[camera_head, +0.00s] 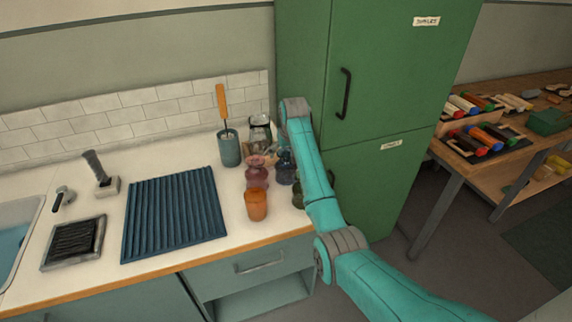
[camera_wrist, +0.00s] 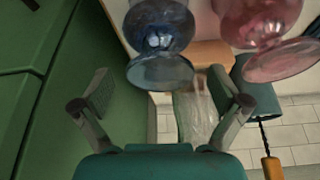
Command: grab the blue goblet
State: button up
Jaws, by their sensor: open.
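The blue goblet (camera_head: 287,168) is a dark see-through glass on the counter, partly hidden by my arm in the head view. In the wrist view the blue goblet (camera_wrist: 160,28) shows at the top middle with its round disc (camera_wrist: 160,73) toward me. My gripper (camera_wrist: 164,80) is open, its two fingers spread on the left and right of that disc, with visible gaps on both sides. Nothing is held. The pink goblet (camera_wrist: 265,25) is close on the right; the head view shows this pink goblet (camera_head: 257,175) left of the blue one.
An orange cup (camera_head: 256,206) stands at the counter's front edge. A green glass (camera_head: 298,195) is partly behind my arm. A teal holder (camera_head: 229,149) with an orange-handled tool stands behind. The green cabinet (camera_head: 365,90) is close on the right. A blue ribbed mat (camera_head: 174,214) lies left.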

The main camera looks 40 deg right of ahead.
jog(key=shift+w+d+f, duration=0.1)
jog(key=shift+w+f, duration=0.1)
jog(key=shift+f, duration=0.3)
jog(key=c, duration=1.5)
jog(key=shift+r, duration=0.1)
